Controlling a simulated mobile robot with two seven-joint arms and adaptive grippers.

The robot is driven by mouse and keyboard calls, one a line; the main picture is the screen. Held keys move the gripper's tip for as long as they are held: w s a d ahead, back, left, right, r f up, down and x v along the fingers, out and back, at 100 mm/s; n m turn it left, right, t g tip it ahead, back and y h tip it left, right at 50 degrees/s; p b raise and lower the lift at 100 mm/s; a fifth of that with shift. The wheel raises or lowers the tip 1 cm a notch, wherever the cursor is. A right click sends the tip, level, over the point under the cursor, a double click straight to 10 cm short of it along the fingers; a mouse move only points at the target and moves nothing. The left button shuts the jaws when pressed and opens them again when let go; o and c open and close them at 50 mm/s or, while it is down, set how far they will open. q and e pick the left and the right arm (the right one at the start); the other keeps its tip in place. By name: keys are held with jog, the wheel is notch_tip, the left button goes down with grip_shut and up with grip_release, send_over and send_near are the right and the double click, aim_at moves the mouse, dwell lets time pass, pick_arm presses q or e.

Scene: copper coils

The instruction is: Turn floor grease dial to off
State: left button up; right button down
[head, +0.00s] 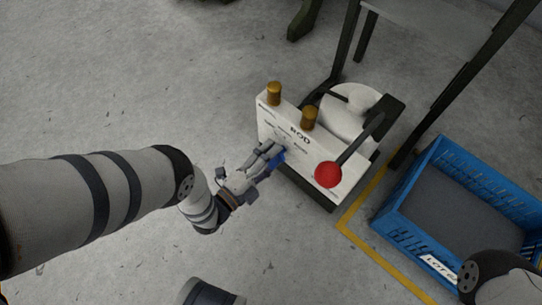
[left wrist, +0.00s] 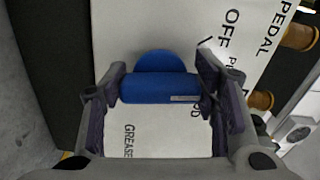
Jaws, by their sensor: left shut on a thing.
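The grease dial is a blue knob (head: 277,158) on the white front panel (head: 318,172) of a low floor unit. In the left wrist view the blue dial (left wrist: 160,86) has a rounded back and a bar across its front, with "OFF" and "GREASE" lettering on the panel around it. My left gripper (head: 268,160) is at the panel, its fingers shut on either side of the dial's bar. In the left wrist view the gripper's fingers (left wrist: 162,92) flank the bar. My right gripper is not visible.
Two brass knobs (head: 274,93) (head: 309,118) stand on the panel's top edge. A lever with a red ball (head: 328,174) sits close to the right of the dial. A blue crate (head: 398,232) stands on the floor at the right. The floor at left is clear.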

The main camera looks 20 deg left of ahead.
pick_arm(q)
jog(key=n, duration=0.5)
jog(key=shift+n, duration=0.4)
jog(key=shift+d, duration=0.1)
dwell(0.3)
jog(key=o, duration=1.2)
jog(key=shift+f, duration=0.1)
jog(key=v, duration=1.2)
